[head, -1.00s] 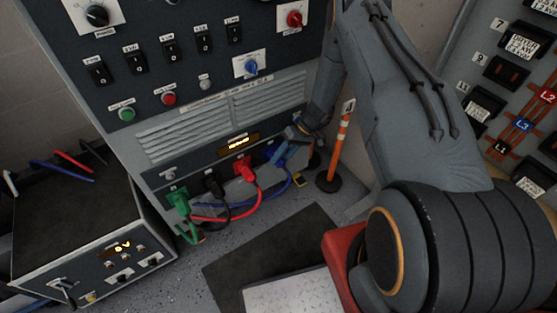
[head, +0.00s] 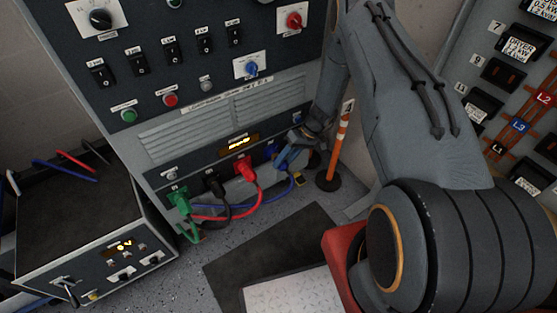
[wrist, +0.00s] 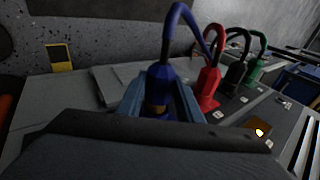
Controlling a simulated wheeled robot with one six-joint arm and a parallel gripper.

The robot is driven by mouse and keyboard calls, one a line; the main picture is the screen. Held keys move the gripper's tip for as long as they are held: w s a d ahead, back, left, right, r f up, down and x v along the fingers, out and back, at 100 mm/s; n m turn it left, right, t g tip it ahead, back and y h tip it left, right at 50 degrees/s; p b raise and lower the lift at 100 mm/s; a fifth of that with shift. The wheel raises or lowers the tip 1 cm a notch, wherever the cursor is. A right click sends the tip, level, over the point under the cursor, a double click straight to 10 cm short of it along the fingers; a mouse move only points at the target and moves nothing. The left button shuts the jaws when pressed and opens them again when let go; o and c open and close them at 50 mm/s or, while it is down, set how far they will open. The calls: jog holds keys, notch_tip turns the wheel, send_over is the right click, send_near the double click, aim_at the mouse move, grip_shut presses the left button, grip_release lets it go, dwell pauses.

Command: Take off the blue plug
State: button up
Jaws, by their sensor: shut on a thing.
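The blue plug (wrist: 161,78) is between the two fingers of my gripper (wrist: 159,98) in the wrist view. A brass-coloured part shows below its blue body, with more blue beneath it, so the plug looks drawn back from its socket. Whether the pin is fully clear is hard to tell. In the head view my gripper (head: 284,158) is shut at the right end of the lower panel, just in front of a blue socket (head: 271,152). The fingers largely hide the plug there. The blue cable (head: 289,186) hangs from it and loops left.
The red plug (head: 244,167), black plug (head: 213,187) and green plug (head: 178,198) sit in the panel to the left, with cables looping in front. An orange-and-white post (head: 335,152) stands close on the right. A power supply box (head: 88,235) is at the left.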

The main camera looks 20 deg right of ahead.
jog(key=shift+s+d+p, duration=0.3)
jog(key=shift+s+p, duration=0.2)
jog(key=shift+s, duration=0.35)
jog(key=shift+s+d+p, duration=0.25)
jog(key=shift+s+p, duration=0.25)
jog(key=shift+s, duration=0.25)
jog(key=shift+s+d+p, duration=0.25)
jog(key=shift+s+p, duration=0.2)
jog(key=shift+s, duration=0.35)
jog(key=shift+s+d+p, duration=0.25)
jog(key=shift+s+p, duration=0.25)
jog(key=shift+s, duration=0.25)
